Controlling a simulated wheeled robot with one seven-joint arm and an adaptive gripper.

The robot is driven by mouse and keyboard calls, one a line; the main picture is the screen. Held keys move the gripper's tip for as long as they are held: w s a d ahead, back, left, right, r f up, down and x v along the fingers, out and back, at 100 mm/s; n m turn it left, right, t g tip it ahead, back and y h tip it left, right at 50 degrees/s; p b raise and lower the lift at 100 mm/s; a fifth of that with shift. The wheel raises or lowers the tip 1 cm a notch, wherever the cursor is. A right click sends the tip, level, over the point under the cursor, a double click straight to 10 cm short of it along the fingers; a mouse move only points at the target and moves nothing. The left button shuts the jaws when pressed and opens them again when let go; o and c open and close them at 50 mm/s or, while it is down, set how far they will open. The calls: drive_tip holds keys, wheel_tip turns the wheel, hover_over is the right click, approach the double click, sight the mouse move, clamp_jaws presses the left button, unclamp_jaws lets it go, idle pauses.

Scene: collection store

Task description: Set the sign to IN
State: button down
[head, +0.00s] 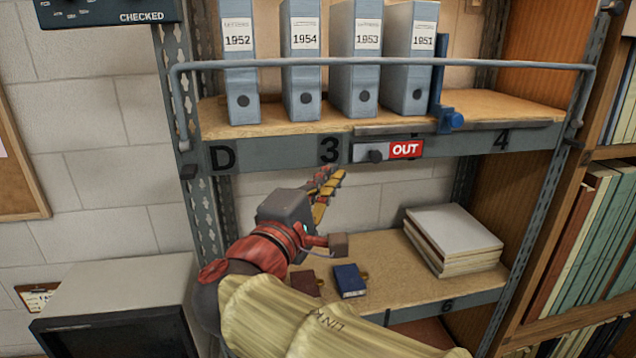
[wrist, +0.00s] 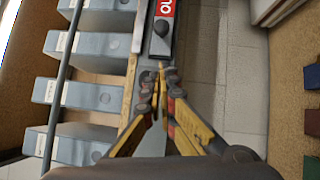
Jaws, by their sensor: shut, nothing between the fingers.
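The sign (head: 405,149) on the shelf's front edge shows white OUT on red. In the wrist view the knob (wrist: 162,27) and part of the red sign (wrist: 165,7) show at the top, the word cut off. My gripper (head: 338,173) is shut and empty, just left of and below the knob, under the shelf edge by the 3. In the wrist view its fingertips (wrist: 161,68) lie close to the plate's end; whether they touch it I cannot tell.
Several grey binders (head: 302,62) stand on the upper shelf behind a guard rail (head: 390,62). A blue bookend (head: 440,85) stands at their right. Clear air lies right of my gripper below the sign.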

sight(363, 152)
drive_tip(key=w+d, duration=0.1)
drive_tip(key=d, duration=0.1)
drive_tip(key=w+d+p, duration=0.1)
drive_tip(key=w, duration=0.1)
drive_tip(key=shift+w+d+r, duration=0.2)
drive_tip(key=shift+d+r, duration=0.15)
drive_tip(key=shift+r, duration=0.05)
drive_tip(key=shift+d, duration=0.3)
drive_tip(key=shift+w, duration=0.25)
drive_tip(key=shift+d, duration=0.15)
drive_tip(key=d+b, duration=0.2)
drive_tip(key=w+d+b, duration=0.1)
drive_tip(key=d, duration=0.1)
drive_tip(key=d+b, duration=0.2)
drive_tip(key=shift+w+d+f+b, duration=0.2)
drive_tip(key=shift+w+d+b, duration=0.1)
drive_tip(key=shift+w, duration=0.1)
drive_tip(key=shift+w+d+r, duration=0.15)
drive_tip(key=shift+d+r, duration=0.05)
drive_tip(key=shift+d, duration=0.3)
